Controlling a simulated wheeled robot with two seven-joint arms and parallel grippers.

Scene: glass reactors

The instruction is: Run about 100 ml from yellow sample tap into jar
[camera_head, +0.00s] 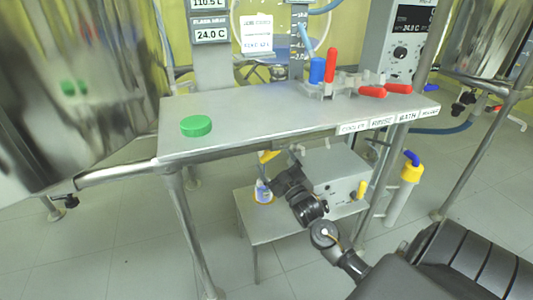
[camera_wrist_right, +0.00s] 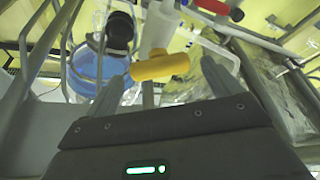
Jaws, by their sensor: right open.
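The yellow sample tap (camera_head: 268,156) hangs under the front edge of the steel bench. In the right wrist view its yellow T-shaped handle (camera_wrist_right: 160,66) lies between my fingertips, with no clear grip on it. My right gripper (camera_head: 277,178) is open, just below and to the right of the tap in the head view; its two fingers also show in the wrist view (camera_wrist_right: 164,72). A small clear jar (camera_head: 263,192) with a bluish part stands on the low shelf below the tap, close to the gripper's left side. Its fill level is too small to tell. My left gripper is not in view.
A green lid (camera_head: 196,126) lies on the steel bench (camera_head: 240,118). Red and blue valve handles (camera_head: 331,62) stand at the bench's back right. A grey box (camera_head: 335,172) sits on the low shelf (camera_head: 262,227) beside my wrist. A bench leg (camera_head: 190,235) stands left.

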